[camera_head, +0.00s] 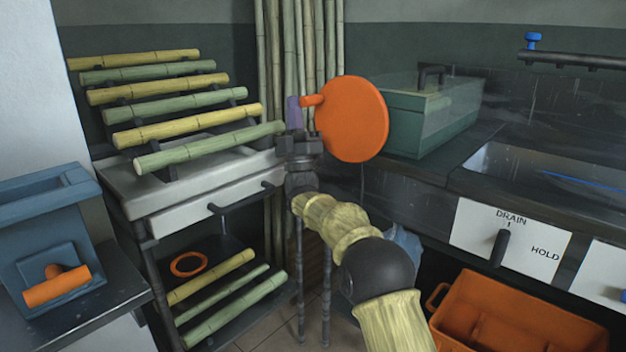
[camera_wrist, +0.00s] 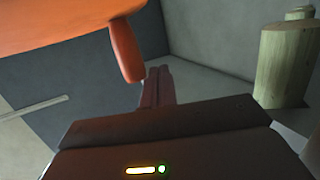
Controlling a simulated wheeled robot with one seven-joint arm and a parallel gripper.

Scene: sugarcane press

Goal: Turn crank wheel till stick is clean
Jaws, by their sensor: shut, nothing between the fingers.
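The orange crank wheel (camera_head: 355,120) is a round disc with a short peg handle (camera_head: 312,100) on its left side. My gripper (camera_head: 293,103) points up just left of the handle, its fingers shut and empty. In the wrist view, the wheel (camera_wrist: 60,25) fills the upper left and its handle (camera_wrist: 128,52) hangs down close to the left of my shut fingers (camera_wrist: 157,85). I cannot tell whether they touch. Several green and yellow cane sticks (camera_head: 205,145) lie on a slanted rack at the left. I cannot tell which stick the task means, or its cleanliness.
A white drawer counter (camera_head: 205,205) stands below the rack, with more canes on its lower shelf. A blue-grey box (camera_head: 55,230) is at far left. A green glass-topped case (camera_head: 430,115) stands behind right of the wheel. An orange crate (camera_head: 520,315) sits low at right.

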